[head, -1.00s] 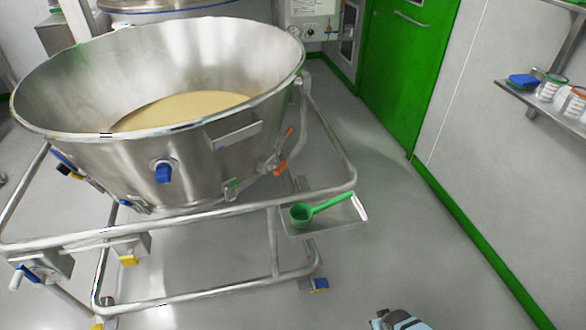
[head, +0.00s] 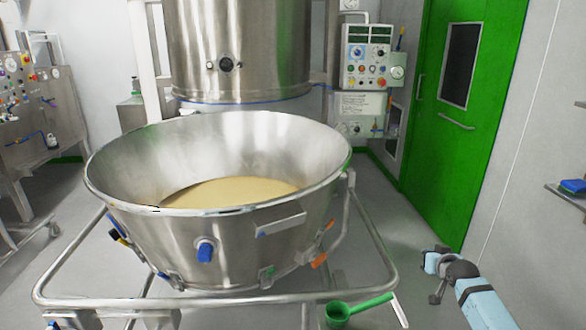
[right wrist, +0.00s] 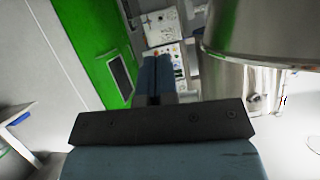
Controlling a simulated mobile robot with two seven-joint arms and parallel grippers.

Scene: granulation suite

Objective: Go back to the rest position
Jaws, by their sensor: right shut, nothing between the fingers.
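My right arm comes in from the lower right of the head view, with the right gripper (head: 434,262) held in the air to the right of the steel bowl (head: 150,222). The fingers are hard to make out there. In the right wrist view the blue-grey fingers of the right gripper (right wrist: 157,62) lie together, with nothing held between them. My left gripper is not in view.
The bowl holds pale powder (head: 230,192) and sits in a railed steel frame (head: 215,301). A green scoop (head: 338,312) lies by its right corner. A green door (head: 470,95), control panel (head: 368,55) and steel vessel (head: 240,45) stand behind. A wall shelf (head: 570,198) is at right.

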